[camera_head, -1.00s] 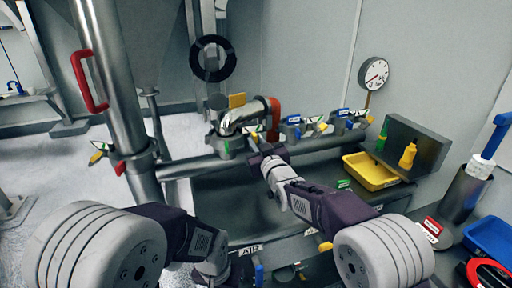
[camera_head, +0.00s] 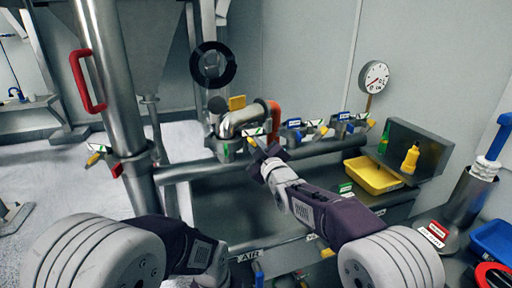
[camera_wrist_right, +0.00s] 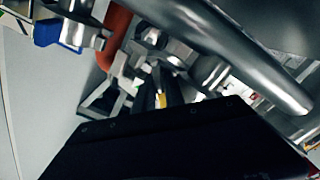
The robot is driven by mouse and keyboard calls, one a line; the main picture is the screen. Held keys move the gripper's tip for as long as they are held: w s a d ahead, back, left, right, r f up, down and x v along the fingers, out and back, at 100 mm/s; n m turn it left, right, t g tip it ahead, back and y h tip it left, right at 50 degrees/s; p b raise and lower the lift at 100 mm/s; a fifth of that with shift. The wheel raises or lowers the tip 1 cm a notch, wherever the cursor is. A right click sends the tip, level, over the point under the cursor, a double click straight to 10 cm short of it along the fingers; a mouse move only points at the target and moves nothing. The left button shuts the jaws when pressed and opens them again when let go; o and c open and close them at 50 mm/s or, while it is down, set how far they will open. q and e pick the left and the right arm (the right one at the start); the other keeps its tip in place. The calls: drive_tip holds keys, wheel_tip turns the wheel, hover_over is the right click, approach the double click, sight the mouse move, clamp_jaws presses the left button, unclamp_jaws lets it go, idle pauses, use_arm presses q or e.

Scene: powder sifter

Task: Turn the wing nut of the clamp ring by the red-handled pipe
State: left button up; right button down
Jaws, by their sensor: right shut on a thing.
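The steel pipe (camera_head: 118,90) with the red handle (camera_head: 84,82) stands upright at the left in the head view. A clamp ring (camera_head: 140,160) sits low on it, with a small red part (camera_head: 117,170) at its left side. My right gripper (camera_head: 257,149) is well to the right of that pipe, by the bent steel pipe (camera_head: 238,122). In the right wrist view its jaws are shut on a small yellow part (camera_wrist_right: 160,100), mostly hidden between the fingers. My left forearm shows at the bottom, but its gripper is out of view.
An orange-red pipe piece (camera_head: 275,120) and several valves with labels (camera_head: 340,122) line the bench behind my right gripper. A yellow tray (camera_head: 372,178), a yellow bottle (camera_head: 410,158) and a blue bin (camera_head: 492,240) are at the right.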

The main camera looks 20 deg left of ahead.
idle(0.3)
drive_tip(key=c, duration=1.5)
unclamp_jaws()
drive_tip(key=shift+c, duration=0.2)
drive_tip(key=v, duration=0.9)
drive_tip(key=shift+b, duration=0.4)
